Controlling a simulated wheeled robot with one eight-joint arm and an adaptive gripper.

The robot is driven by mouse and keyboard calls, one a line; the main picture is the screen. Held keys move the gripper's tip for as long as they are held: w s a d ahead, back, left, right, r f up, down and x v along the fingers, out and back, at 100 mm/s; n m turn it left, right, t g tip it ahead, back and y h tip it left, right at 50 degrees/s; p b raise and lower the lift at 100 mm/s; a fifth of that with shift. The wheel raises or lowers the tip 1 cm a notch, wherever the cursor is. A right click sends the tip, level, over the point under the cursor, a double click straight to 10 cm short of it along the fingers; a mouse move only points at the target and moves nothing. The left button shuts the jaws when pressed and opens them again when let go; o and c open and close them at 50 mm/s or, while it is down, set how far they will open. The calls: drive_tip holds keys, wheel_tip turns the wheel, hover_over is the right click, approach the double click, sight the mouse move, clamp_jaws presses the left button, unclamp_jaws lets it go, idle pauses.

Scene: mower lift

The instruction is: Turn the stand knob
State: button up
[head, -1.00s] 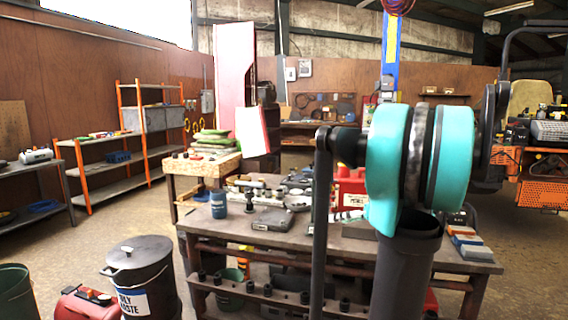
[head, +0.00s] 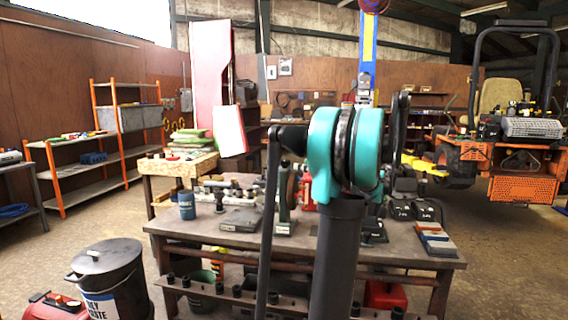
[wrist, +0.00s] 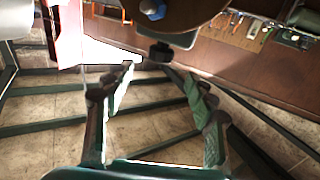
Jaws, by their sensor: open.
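My gripper (wrist: 160,78) shows in the wrist view with its two fingers spread apart and nothing between them. In the head view my own teal and dark arm hides it. A dark green upright stand (head: 284,203) is on the workbench (head: 190,228), just left of my arm. I cannot make out a knob on it for certain. In the wrist view a dark round piece with a blue part (wrist: 153,9) is at the top edge, beyond the fingertips and apart from them. I cannot tell what it is.
A blue can (head: 187,206) and a flat grey box (head: 241,220) are at the bench's left. Coloured blocks (head: 436,240) lie at its right end. A black bin (head: 105,278) stands at the left front. An orange mower (head: 520,185) is at the right, with open floor before it.

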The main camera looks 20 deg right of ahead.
sight(284, 160)
drive_tip(key=x, duration=0.9)
drive_tip(key=shift+w+a, duration=0.15)
drive_tip(key=c, duration=1.2)
